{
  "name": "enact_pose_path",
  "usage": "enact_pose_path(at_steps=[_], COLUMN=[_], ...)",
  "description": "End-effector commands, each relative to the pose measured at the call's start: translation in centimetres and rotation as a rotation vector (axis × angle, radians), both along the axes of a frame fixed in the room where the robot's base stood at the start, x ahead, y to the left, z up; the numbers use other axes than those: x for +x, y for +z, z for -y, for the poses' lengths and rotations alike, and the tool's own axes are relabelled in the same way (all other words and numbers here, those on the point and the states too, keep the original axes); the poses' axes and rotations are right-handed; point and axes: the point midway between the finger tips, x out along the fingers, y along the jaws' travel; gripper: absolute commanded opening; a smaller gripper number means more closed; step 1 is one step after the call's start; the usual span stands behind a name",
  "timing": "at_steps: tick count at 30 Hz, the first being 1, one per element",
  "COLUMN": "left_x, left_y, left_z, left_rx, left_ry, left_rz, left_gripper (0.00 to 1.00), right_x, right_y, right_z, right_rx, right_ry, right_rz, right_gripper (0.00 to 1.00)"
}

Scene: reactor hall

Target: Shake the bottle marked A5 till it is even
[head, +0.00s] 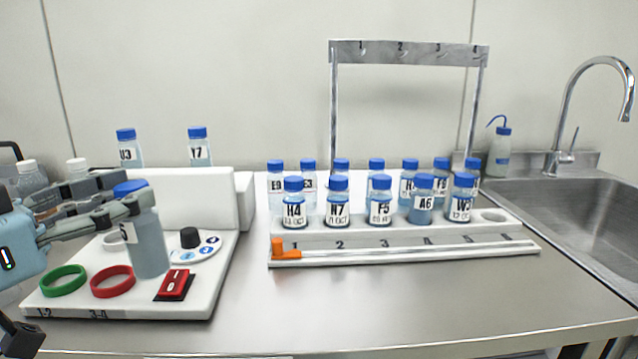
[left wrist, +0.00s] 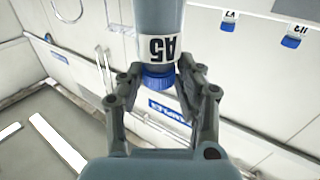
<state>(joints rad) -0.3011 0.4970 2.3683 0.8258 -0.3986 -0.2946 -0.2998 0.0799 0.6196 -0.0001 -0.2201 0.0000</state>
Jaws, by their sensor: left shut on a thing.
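The bottle marked A5 (head: 149,250) has a blue cap, a white label and grey-blue cloudy contents. My left gripper (head: 128,207) is shut on it near the cap and holds it upright over the front part of the white station at the left. In the left wrist view the bottle (left wrist: 160,18) is between the fingers, with its label reading A5 upside down. The visible part of its contents looks one even grey tone; the upper part is hidden by the label and fingers. My right gripper is not in view.
The white station (head: 120,309) carries a green ring (head: 64,281), a red ring (head: 112,282), a black knob (head: 189,238) and a red switch (head: 174,285). A white rack (head: 400,257) with several blue-capped bottles stands at centre right. A sink (head: 590,220) is at the right.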

Motion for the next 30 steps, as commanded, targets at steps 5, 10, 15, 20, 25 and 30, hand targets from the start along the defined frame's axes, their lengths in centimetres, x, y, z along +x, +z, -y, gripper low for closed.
enact_pose_path(at_steps=[5,10,15,20,25,30], left_x=[0.0,0.0,0.0,0.0,0.0,0.0], left_y=[3.1,5.1,3.4,0.6,-0.1,0.2], left_z=[0.0,0.0,0.0,0.0,0.0,0.0], left_rx=[0.001,0.0,0.0,0.0,-0.001,-0.001], left_ry=[-0.001,-0.001,-0.001,-0.001,-0.001,-0.001], left_rz=[0.005,0.004,0.001,0.0,0.002,0.003], left_gripper=[0.02,0.02,0.02,0.02,0.02,0.02], right_x=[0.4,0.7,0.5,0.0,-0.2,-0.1], right_y=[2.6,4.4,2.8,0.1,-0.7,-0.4], right_z=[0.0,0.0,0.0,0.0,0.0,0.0], right_rx=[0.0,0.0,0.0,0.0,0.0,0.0], right_ry=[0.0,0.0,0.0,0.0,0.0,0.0], right_rz=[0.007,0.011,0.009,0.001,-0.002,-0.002], right_gripper=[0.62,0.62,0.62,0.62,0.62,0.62])
